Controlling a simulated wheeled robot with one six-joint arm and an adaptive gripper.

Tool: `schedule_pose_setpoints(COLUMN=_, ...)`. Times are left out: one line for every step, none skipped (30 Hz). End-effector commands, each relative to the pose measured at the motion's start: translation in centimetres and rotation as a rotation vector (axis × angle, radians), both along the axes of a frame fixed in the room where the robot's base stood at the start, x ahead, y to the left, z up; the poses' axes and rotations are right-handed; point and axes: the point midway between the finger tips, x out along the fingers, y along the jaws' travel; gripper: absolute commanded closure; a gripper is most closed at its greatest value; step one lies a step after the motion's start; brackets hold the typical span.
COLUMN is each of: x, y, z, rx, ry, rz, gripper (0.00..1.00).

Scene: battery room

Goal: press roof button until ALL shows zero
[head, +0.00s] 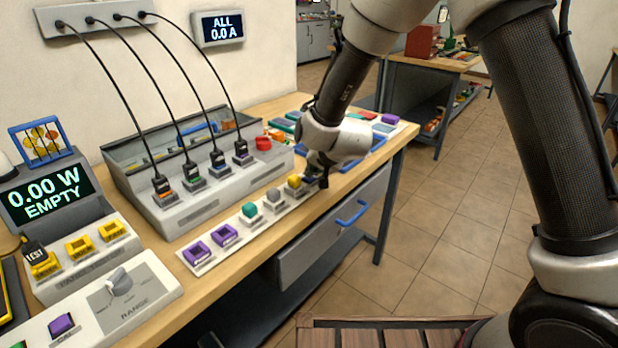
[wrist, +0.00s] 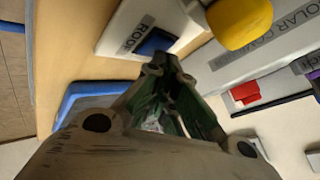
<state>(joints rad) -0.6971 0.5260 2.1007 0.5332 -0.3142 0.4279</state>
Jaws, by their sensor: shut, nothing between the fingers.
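The wall display labelled ALL (head: 223,29) reads 0.0 A. In the wrist view a dark blue button (wrist: 156,41) sits on a pale panel beside a label that reads ROOF (wrist: 131,36). My gripper (wrist: 163,66) is shut and empty, its fingertips right at the near edge of the blue button. I cannot tell if they touch it. In the head view my gripper (head: 318,182) is down at the far end of the button strip (head: 208,262), largely hiding the blue button. A yellow button (head: 294,181) is beside it.
The strip also holds grey (head: 273,195), teal (head: 249,210) and purple buttons (head: 224,235). Behind it stands a grey box (head: 180,215) with several cabled plugs. A meter (head: 45,195) reads 0.00 W EMPTY. Blue-rimmed trays lie beyond my gripper; open floor is to the right.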

Motion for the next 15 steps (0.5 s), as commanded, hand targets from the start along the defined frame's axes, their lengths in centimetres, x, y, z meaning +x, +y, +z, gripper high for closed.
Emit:
schedule_pose_setpoints(x=0.0, y=0.0, z=0.1, rx=0.001, ry=0.000, rz=-0.001, gripper=1.00)
schedule_pose_setpoints(x=0.0, y=0.0, z=0.2, rx=0.001, ry=0.001, rz=-0.001, gripper=1.00)
schedule_pose_setpoints(x=0.0, y=0.0, z=0.4, rx=0.002, ry=0.001, rz=-0.002, gripper=1.00)
schedule_pose_setpoints(x=0.0, y=0.0, z=0.5, rx=0.001, ry=0.001, rz=-0.001, gripper=1.00)
schedule_pose_setpoints(x=0.0, y=0.0, z=0.7, rx=0.001, ry=-0.001, rz=-0.001, gripper=1.00)
schedule_pose_setpoints(x=0.0, y=0.0, z=0.9, rx=0.001, ry=0.000, rz=-0.002, gripper=1.00)
schedule_pose_setpoints(x=0.0, y=0.0, z=1.1, rx=0.002, ry=0.000, rz=-0.003, gripper=1.00)
schedule_pose_setpoints(x=0.0, y=0.0, z=1.2, rx=0.001, ry=0.000, rz=-0.002, gripper=1.00)
schedule_pose_setpoints(x=0.0, y=0.0, z=1.4, rx=0.001, ry=0.000, rz=-0.001, gripper=1.00)
schedule_pose_setpoints(x=0.0, y=0.0, z=1.5, rx=0.001, ry=0.000, rz=-0.001, gripper=1.00)
schedule_pose_setpoints(x=0.0, y=0.0, z=1.5, rx=0.001, ry=0.001, rz=-0.001, gripper=1.00)
schedule_pose_setpoints(x=0.0, y=0.0, z=1.5, rx=0.001, ry=0.001, rz=-0.001, gripper=1.00)
schedule_pose_setpoints(x=0.0, y=0.0, z=1.5, rx=0.001, ry=0.001, rz=0.000, gripper=1.00)
schedule_pose_setpoints(x=0.0, y=0.0, z=1.5, rx=0.001, ry=0.001, rz=0.000, gripper=1.00)
schedule_pose_setpoints(x=0.0, y=0.0, z=1.5, rx=0.001, ry=0.000, rz=-0.001, gripper=1.00)
